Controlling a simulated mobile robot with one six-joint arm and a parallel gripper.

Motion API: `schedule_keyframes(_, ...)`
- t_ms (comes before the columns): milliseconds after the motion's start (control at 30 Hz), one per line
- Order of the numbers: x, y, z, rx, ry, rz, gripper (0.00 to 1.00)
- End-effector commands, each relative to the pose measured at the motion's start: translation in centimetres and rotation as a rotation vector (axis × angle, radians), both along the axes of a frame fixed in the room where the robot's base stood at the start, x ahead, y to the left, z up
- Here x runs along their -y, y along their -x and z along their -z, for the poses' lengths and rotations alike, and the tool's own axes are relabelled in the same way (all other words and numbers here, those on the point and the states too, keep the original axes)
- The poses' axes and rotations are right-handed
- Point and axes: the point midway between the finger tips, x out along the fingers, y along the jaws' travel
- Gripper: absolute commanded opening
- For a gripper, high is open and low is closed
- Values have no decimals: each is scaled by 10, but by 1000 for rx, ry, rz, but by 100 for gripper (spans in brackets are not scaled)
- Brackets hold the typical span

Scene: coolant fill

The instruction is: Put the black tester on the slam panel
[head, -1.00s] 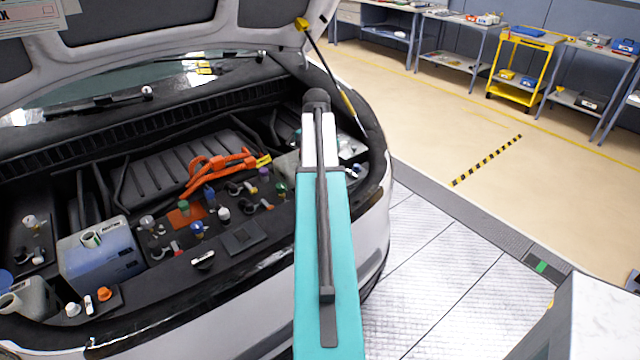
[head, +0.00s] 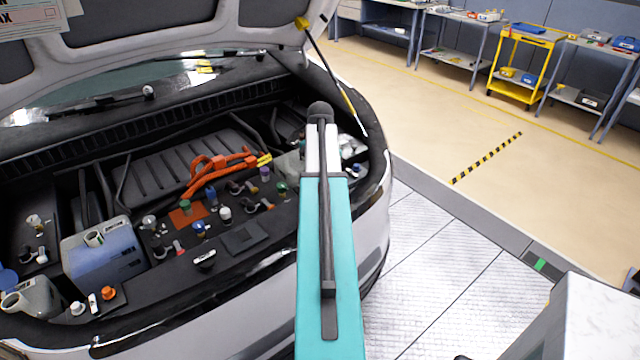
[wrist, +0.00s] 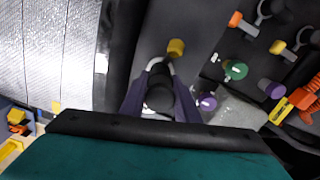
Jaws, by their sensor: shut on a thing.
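My gripper (wrist: 160,100) shows in the wrist view with its dark fingers closed around a round black thing, which looks like the black tester (wrist: 159,92). A grey loop with a yellow tab (wrist: 176,47) lies just beyond it; I cannot tell whether the tester touches it. In the head view my arm hides the gripper and the tester. The slam panel (head: 165,285) is the dark strip along the front of the engine bay. A small black piece with a white mark (head: 204,259) and a flat dark square (head: 243,238) lie on it.
Several coloured caps, including green (wrist: 236,70) and purple (wrist: 206,102), stand near the gripper. A blue-grey jug (head: 103,258) and an orange cable (head: 215,170) are in the bay. The raised bonnet (head: 180,20) hangs above, with its prop at the right.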

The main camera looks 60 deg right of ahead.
Motion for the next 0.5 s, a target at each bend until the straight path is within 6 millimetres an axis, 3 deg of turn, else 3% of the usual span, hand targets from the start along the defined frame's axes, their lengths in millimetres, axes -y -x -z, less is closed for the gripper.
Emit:
schedule_keyframes(67,0,0,2,0,0,0,14)
schedule_keyframes(100,0,0,2,0,0,0,35)
schedule_keyframes(167,0,0,2,0,0,0,45)
schedule_keyframes(500,0,0,1,0,0,1,47)
